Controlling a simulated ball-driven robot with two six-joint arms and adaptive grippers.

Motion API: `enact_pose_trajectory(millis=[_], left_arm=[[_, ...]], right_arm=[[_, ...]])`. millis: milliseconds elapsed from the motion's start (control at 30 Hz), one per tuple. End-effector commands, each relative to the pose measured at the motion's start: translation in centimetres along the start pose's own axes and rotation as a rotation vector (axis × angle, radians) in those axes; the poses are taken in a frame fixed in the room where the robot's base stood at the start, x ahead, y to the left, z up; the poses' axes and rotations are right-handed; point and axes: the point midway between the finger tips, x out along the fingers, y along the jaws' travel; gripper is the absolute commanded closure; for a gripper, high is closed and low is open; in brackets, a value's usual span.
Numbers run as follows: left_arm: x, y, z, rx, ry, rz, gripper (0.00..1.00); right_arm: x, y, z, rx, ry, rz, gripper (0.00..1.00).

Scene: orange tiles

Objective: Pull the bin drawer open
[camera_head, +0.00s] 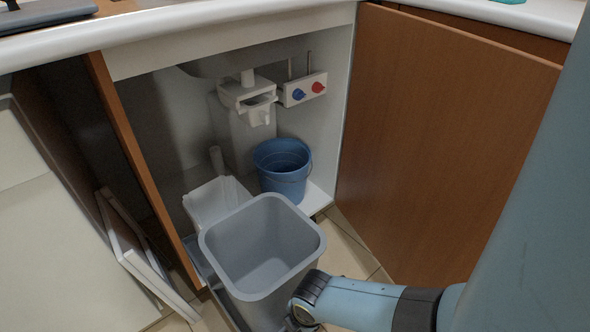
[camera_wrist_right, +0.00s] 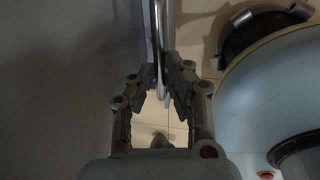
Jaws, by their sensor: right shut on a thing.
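The bin drawer (camera_head: 207,272) is pulled out from under the sink, between the cabinet's side panel and open door. It carries a tall grey bin (camera_head: 262,282), open and empty as far as I can see, and a smaller white bin (camera_head: 203,205) behind it. In the right wrist view my right gripper (camera_wrist_right: 163,75) is shut on the drawer's thin metal handle (camera_wrist_right: 158,35), which runs between its fingers. In the head view my right arm reaches in from the right, and its fingers are hidden low beside the grey bin. My left gripper is not in view.
A brown cabinet door (camera_head: 440,130) stands open on the right. A blue bucket (camera_head: 283,170) sits inside the cabinet below a valve box (camera_head: 303,90). A white panel (camera_head: 135,250) leans at the left. Some tiled floor (camera_head: 350,250) is bare near the door.

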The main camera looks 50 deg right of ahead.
Motion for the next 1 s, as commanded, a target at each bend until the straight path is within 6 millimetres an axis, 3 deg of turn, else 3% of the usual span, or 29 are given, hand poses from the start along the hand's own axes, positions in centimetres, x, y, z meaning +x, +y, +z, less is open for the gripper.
enact_pose_trajectory(millis=[300,333,500,833,1000], left_arm=[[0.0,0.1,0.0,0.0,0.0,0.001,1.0],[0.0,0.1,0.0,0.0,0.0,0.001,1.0],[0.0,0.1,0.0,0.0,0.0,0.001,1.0],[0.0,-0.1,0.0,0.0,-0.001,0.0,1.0],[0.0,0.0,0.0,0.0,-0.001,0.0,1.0]], right_arm=[[0.0,-0.1,0.1,0.0,-0.001,-0.001,1.0],[0.0,-0.1,0.1,0.0,-0.001,-0.001,0.84],[0.0,-0.1,0.1,0.0,-0.001,-0.001,0.66],[-0.3,0.0,0.0,0.0,0.0,-0.001,0.66],[-2.2,-0.1,0.0,0.0,0.0,0.001,0.66]])
